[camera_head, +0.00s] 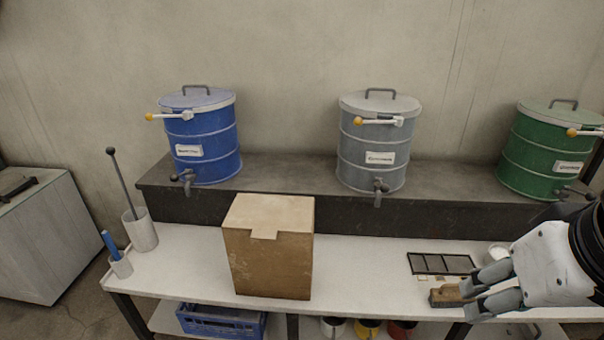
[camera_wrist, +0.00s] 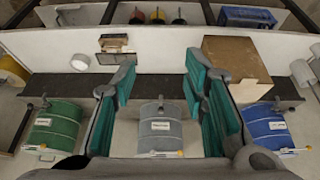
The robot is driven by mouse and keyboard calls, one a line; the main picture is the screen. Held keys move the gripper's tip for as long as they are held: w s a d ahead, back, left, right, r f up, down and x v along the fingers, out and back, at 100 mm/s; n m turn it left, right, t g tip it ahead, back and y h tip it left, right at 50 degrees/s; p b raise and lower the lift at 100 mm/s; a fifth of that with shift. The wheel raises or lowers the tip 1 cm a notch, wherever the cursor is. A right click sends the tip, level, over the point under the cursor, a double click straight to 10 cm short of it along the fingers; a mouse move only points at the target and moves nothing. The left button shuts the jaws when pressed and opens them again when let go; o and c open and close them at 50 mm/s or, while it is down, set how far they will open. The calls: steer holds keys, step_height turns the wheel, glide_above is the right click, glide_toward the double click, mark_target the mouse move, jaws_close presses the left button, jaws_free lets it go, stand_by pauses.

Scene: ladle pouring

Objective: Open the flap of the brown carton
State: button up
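The brown carton (camera_head: 268,265) stands upright on the white bench, left of centre in the head view. Its pale top flap (camera_head: 268,213) lies flat and closed, with a small tab (camera_head: 264,235) hanging over the front edge. The carton also shows at the upper right of the wrist view (camera_wrist: 238,65). My gripper (camera_head: 468,296) is at the right of the head view, well apart from the carton. In the wrist view its fingers (camera_wrist: 160,65) are spread wide with nothing between them, so it is open and empty.
Blue (camera_head: 207,145), grey (camera_head: 370,150) and green (camera_head: 545,155) drums with taps stand on the dark ledge behind. A white holder (camera_head: 140,230) with a rod stands left of the carton. A dark framed tray (camera_head: 440,264) and wooden block (camera_head: 446,297) lie near my gripper.

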steer(key=c, duration=0.4)
steer(key=w+d+f+n+g+h+b, duration=0.1)
steer(key=f+b, duration=0.1)
steer(key=f, duration=0.1)
steer(key=w+f+n+g+h+b, duration=0.1)
steer(key=w+f+g+b, duration=0.1)
steer(key=f, duration=0.2)
steer(key=w+d+f+n+g+h+b, duration=0.1)
steer(key=w+f+b, duration=0.1)
steer(key=f+b, duration=0.1)
steer(key=shift+w+d+f+n+g, duration=0.1)
steer(key=shift+d+f+n+g, duration=0.25)
steer(key=shift+f+n, duration=0.1)
jaws_close()
steer(key=w+f+n+h+b, duration=0.7)
steer(key=w+f+h+b, duration=0.3)
steer(key=w, duration=0.2)
steer(key=w+a+f+n+t+h+b, duration=0.55)
steer(key=w+a+t, duration=0.2)
steer(key=w, duration=0.25)
steer(key=n+t+y+b, duration=1.3)
steer(key=n+t+y, duration=0.6)
glide_toward(264, 230)
steer(key=w+f, duration=0.2)
steer(key=w, duration=0.2)
step_height(264, 230, up, 3)
steer(key=shift+a+r+n+h+b, duration=0.15)
steer(key=shift+n+h+b, duration=0.15)
steer(key=shift+b, duration=0.25)
steer(key=shift+r, duration=0.55)
